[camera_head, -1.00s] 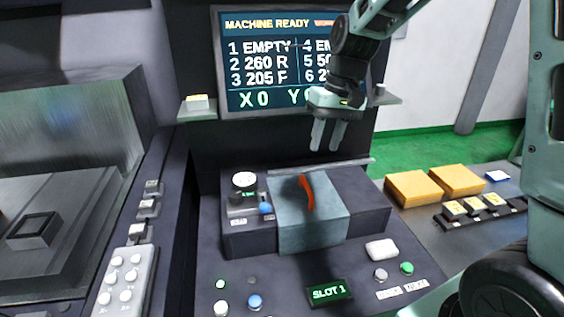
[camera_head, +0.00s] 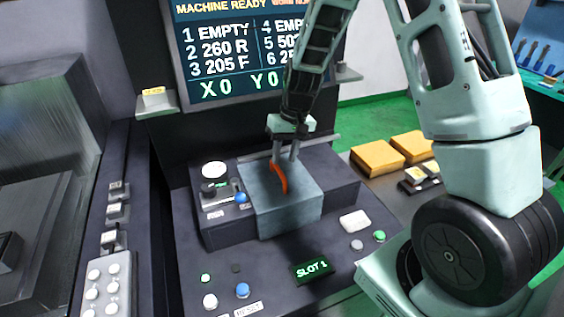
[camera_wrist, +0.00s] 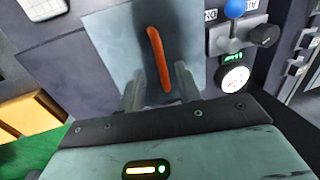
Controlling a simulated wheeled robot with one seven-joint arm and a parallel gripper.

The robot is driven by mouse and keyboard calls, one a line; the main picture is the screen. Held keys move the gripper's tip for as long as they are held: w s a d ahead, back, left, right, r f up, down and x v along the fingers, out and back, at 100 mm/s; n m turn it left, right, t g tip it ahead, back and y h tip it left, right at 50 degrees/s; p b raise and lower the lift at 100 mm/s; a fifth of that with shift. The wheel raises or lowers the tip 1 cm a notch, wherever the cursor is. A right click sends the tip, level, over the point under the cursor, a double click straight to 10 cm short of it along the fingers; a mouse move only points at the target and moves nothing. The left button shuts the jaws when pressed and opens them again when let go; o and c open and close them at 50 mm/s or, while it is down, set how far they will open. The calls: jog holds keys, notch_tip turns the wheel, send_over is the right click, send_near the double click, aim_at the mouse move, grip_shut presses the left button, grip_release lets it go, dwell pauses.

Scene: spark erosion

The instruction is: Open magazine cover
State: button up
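The magazine cover (camera_head: 292,212) is a blue-grey lid on a dark block of the machine console; it lies shut. A curved orange handle (camera_head: 279,178) stands on its top. My gripper (camera_head: 286,155) points down at the rear of the cover, right by the handle. In the wrist view the cover (camera_wrist: 108,45) fills the upper middle, and the orange handle (camera_wrist: 158,52) runs between the two spread fingers of my gripper (camera_wrist: 159,75). A gap shows on each side, so the handle is not gripped. Finger depth against the handle is hard to tell.
A gauge (camera_head: 214,170) and a blue knob (camera_head: 240,198) sit left of the cover. Buttons and a SLOT 1 display (camera_head: 312,271) are in front. The screen (camera_head: 245,50) stands behind. Yellow blocks (camera_head: 377,158) lie to the right.

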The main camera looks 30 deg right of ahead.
aim_at(281, 172)
jog(key=shift+a+f+p, duration=0.15)
jog(key=shift+a+f, duration=0.05)
jog(key=shift+f, duration=0.85)
jog(key=shift+a+f+p, duration=0.15)
jog(key=shift+a+f, duration=0.05)
jog(key=shift+f, duration=0.8)
jog(key=shift+c, duration=0.3)
grip_shut()
jog(key=s+d+b, duration=0.1)
jog(key=d, duration=0.5)
jog(key=s+d+b, duration=0.1)
jog(key=d, duration=0.5)
jog(key=s+d+b, duration=0.1)
jog(key=d, duration=0.5)
jog(key=shift+s+b, duration=0.25)
jog(key=shift+b, duration=0.1)
jog(key=shift+o, duration=0.3)
grip_release()
jog(key=d+r+b, duration=0.3)
jog(key=r, duration=1.4)
jog(key=shift+s, duration=0.35)
jog(key=shift+d, duration=0.1)
